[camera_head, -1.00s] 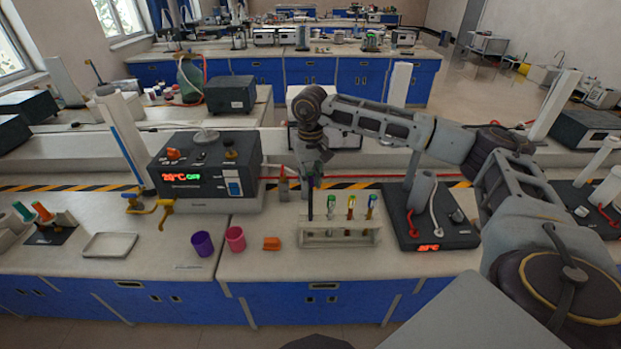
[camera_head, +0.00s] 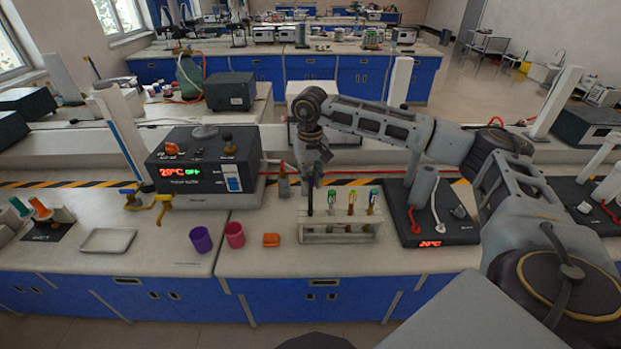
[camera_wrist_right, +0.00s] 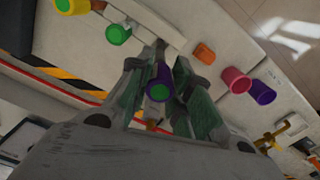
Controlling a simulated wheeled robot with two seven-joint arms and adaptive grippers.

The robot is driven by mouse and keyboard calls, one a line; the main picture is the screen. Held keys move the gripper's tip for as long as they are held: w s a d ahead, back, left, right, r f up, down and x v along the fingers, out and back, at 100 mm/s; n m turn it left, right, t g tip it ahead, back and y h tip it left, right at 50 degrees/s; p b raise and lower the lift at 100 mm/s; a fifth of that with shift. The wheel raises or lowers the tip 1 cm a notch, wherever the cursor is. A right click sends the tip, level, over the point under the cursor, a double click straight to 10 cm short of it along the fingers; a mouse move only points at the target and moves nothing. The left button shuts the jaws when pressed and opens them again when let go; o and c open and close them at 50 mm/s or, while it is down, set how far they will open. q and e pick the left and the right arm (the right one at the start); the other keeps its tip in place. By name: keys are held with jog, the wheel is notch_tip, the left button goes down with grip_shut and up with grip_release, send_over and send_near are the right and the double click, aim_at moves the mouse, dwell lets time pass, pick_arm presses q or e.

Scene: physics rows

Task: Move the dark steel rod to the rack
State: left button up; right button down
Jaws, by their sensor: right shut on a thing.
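My right gripper (camera_head: 315,178) points down over the left end of the rack and is shut on the dark steel rod (camera_head: 310,202). The rod is thin, dark and about upright; its lower part reaches the rack's left end, and I cannot tell how deep it sits. My left gripper is not in view.
A hotplate (camera_head: 432,225) is right of the rack. An orange block (camera_head: 271,240), a pink cup (camera_head: 235,235) and a purple cup (camera_head: 201,240) stand to its left. A tray (camera_head: 107,241) lies farther left.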

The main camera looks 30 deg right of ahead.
aim_at(311, 194)
jog(key=shift+f+b, duration=0.4)
jog(key=shift+f, duration=0.15)
jog(key=shift+f+b, duration=0.95)
jog(key=shift+f, duration=0.6)
jog(key=shift+f+b, duration=1)
jog(key=shift+f, duration=0.1)
jog(key=c, duration=1.2)
grip_release()
jog(key=shift+o, duration=0.4)
jog(key=o, duration=0.3)
jog(key=shift+r, duration=0.15)
